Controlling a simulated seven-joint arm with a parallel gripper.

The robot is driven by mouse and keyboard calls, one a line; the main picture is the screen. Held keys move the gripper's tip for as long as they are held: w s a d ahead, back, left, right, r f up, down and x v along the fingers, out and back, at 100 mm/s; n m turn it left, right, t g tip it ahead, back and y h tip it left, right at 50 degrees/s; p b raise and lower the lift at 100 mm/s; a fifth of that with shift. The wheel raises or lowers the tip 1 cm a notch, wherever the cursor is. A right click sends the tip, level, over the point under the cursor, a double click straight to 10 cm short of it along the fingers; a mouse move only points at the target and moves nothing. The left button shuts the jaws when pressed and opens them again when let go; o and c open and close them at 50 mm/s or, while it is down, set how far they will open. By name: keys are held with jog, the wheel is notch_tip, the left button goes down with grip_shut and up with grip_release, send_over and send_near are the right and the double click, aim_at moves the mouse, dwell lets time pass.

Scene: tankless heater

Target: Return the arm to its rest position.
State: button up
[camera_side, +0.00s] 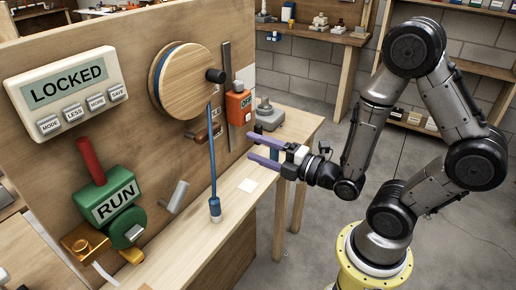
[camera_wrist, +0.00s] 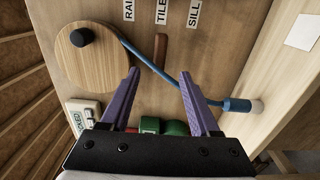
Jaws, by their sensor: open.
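My gripper (camera_side: 263,150) has two purple fingers that stand apart with nothing between them. It is in front of the wooden panel (camera_side: 138,50), to the right of the hanging blue cord, and does not appear to touch anything. In the wrist view the open fingers (camera_wrist: 157,82) point at the panel, with the blue cord (camera_wrist: 150,65) crossing beyond them. My arm is bent, with its elbow raised high above the yellow base.
The panel carries a wooden wheel (camera_side: 186,80), a display reading LOCKED (camera_side: 66,86), a green RUN unit (camera_side: 112,200) with a red handle and an orange OFF switch (camera_side: 238,106). A bench ledge (camera_side: 185,240) runs below. Open floor lies around my base.

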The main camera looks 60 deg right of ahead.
notch_tip(320, 180, up, 15)
jog(key=w+a+m, duration=0.1)
jog(key=w+m, duration=0.1)
jog(key=m, duration=0.2)
jog(key=s+f+m+g, duration=0.4)
jog(key=s+m+g, duration=0.2)
jog(key=s+m, duration=0.1)
jog(key=s+f+m+g, duration=0.5)
jog(key=s+m+g, duration=0.1)
jog(key=s, duration=0.4)
jog(key=shift+s+m, duration=0.3)
jog(key=shift+m, duration=0.3)
